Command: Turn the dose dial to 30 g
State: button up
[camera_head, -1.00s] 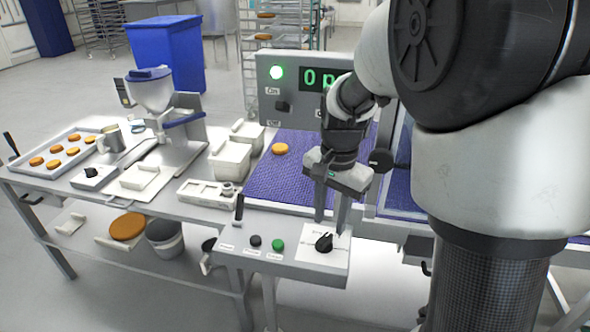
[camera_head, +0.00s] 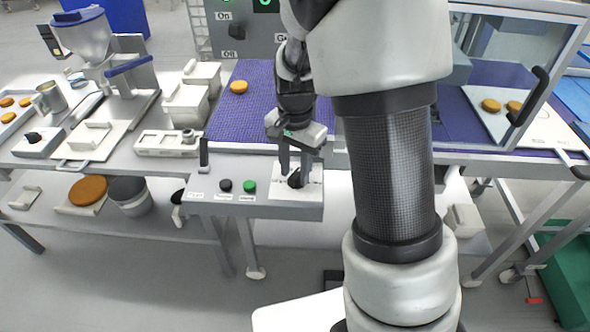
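A black dial (camera_head: 295,179) sits on a white label plate (camera_head: 312,188) at the right end of the grey control panel (camera_head: 215,207). The plate's markings are too small to read, so I cannot tell its setting. My gripper (camera_head: 295,172) points down over this dial with its two fingers apart. The fingertips are at the dial's height in the picture, one to each side; I cannot tell whether they touch it. Part of the dial is hidden by the fingers. Another black knob (camera_head: 33,137) is on a small white box at the far left.
A black button (camera_head: 225,185), a green button (camera_head: 249,187) and an upright black lever (camera_head: 204,153) are on the panel left of the dial. A purple belt (camera_head: 240,122) with a biscuit (camera_head: 239,87) lies behind.

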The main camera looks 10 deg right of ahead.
grip_shut()
dwell(0.3)
jog(key=n, duration=0.5)
jog(key=shift+d+n, duration=0.15)
jog(key=shift+n, duration=0.25)
jog(key=n, duration=0.6)
jog(key=shift+d, duration=0.2)
grip_release()
jog(key=shift+s, duration=0.1)
